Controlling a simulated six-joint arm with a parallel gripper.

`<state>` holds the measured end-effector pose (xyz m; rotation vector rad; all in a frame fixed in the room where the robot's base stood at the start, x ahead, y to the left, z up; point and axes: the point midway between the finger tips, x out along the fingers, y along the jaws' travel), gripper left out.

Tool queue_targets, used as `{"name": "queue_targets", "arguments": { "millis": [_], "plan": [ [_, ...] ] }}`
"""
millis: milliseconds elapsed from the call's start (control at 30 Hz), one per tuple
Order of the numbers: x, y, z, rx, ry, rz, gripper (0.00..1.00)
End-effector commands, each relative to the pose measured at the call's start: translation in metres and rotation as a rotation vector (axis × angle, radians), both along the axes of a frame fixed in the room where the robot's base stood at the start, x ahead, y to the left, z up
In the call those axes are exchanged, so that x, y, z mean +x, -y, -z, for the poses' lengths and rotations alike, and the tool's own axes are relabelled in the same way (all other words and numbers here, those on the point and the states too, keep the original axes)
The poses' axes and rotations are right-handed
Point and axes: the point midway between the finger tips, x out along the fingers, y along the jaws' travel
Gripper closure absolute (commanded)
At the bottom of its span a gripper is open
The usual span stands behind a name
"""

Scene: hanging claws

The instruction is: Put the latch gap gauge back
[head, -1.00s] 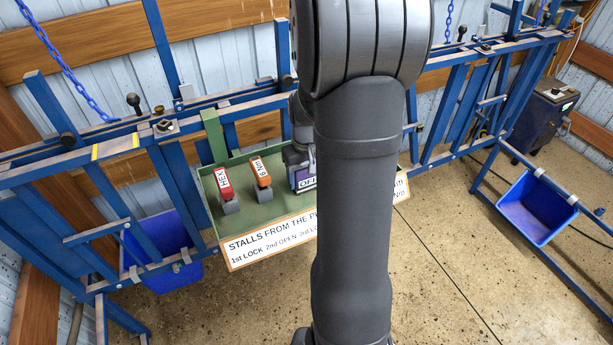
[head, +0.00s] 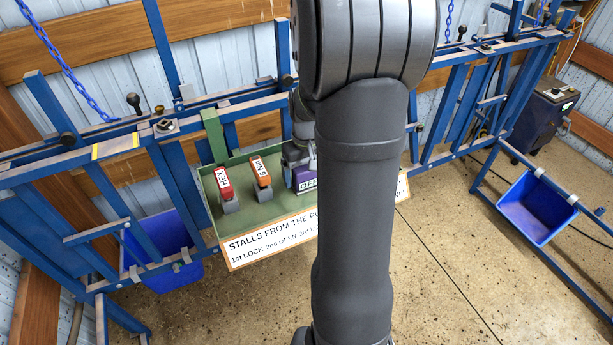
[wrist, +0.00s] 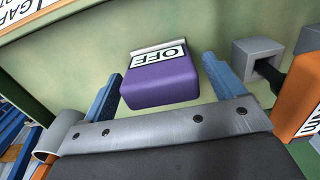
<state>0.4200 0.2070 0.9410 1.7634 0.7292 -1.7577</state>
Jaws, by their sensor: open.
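A purple block (wrist: 160,82) with a white OFF label lies between the fingers of my gripper (wrist: 163,65) in the wrist view. The two blue fingers stand apart, one on each side of it, and my gripper is open. In the head view the purple block (head: 304,178) is in the green tray (head: 262,213), partly hidden by my arm. My gripper (head: 298,152) is just above and behind it there. A white card reading GAP (wrist: 30,10) is cut off at the wrist view's upper left. I cannot tell which thing is the latch gap gauge.
A red HEX tool (head: 224,183) and an orange 6 Nm tool (head: 261,172) stand left of the purple block. The orange tool (wrist: 302,105) is close to my right finger. Blue bins (head: 165,262) (head: 538,208) hang from the blue frame. My arm hides the tray's right part.

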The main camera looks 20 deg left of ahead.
Motion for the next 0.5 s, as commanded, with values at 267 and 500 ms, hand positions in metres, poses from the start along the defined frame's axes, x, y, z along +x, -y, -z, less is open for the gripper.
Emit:
{"name": "queue_targets", "arguments": {
  "millis": [267,500],
  "plan": [
    [0.000,0.000,-0.062,0.002,0.005,0.000,0.13],
    [0.000,0.000,-0.097,0.001,0.002,0.000,0.13]
  ]
}}
